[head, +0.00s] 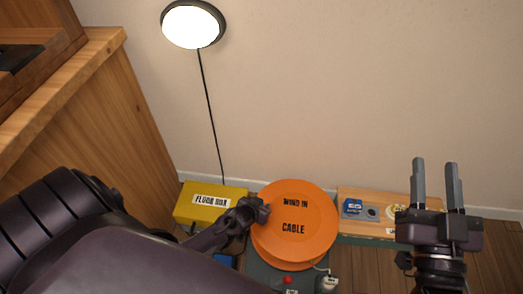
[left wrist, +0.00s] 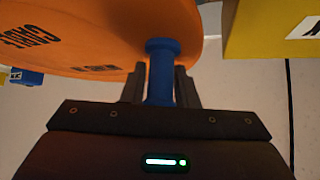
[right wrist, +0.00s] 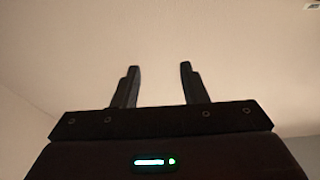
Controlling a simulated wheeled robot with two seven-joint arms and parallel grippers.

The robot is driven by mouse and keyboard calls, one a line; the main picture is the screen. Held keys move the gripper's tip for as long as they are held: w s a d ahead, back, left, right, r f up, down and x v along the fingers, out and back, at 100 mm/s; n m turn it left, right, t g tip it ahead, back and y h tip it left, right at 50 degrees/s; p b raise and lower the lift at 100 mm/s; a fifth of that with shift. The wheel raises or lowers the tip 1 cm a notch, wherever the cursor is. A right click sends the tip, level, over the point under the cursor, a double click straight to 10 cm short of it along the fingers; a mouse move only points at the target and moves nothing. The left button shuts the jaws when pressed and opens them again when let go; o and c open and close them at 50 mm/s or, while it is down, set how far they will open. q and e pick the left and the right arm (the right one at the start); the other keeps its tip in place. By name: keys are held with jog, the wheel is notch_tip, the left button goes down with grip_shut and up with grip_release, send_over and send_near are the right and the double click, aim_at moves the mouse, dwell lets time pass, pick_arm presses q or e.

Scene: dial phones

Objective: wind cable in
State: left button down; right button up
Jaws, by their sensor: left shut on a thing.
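An orange cable reel (head: 293,250) marked "WIND IN CABLE" stands in the lower middle of the head view. It also fills the upper left of the left wrist view (left wrist: 110,35). A blue crank handle (left wrist: 159,70) sticks out of the reel near its rim. My left gripper (head: 258,208) is at the reel's left edge, its fingers on either side of the blue handle and shut on it. In the head view the gripper hides the handle. My right gripper (head: 435,185) is raised at the right, its fingers apart and empty, also in the right wrist view (right wrist: 158,85).
A yellow floor box (head: 190,212) stands left of the reel, with a black cord (head: 210,115) running up to a round lamp (head: 191,25). A wooden panel (head: 375,193) with blue parts lies right of the reel. A wooden cabinet (head: 95,125) stands at the left.

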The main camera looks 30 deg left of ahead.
pick_arm(q)
jog(key=shift+s, duration=0.1)
jog(key=c, duration=1.4)
grip_release()
jog(key=shift+o, duration=0.6)
jog(key=shift+r, duration=0.1)
jog(key=shift+p+v, duration=0.55)
jog(key=shift+v, duration=0.3)
jog(key=shift+p+v, duration=0.55)
jog(key=shift+v, duration=0.45)
pick_arm(e)
notch_tip(320, 180, down, 15)
jog(key=s+g+h, duration=0.3)
jog(key=g, duration=0.5)
pick_arm(q)
jog(key=p+v, duration=0.2)
jog(key=v, duration=0.2)
pick_arm(e)
jog(key=s+d+f+g+h, duration=0.2)
jog(key=s+f+g, duration=0.4)
jog(key=s+f, duration=0.2)
notch_tip(320, 180, down, 3)
jog(key=shift+s+r+g, duration=0.15)
jog(key=shift+s+g, duration=0.15)
jog(key=shift+s, duration=0.1)
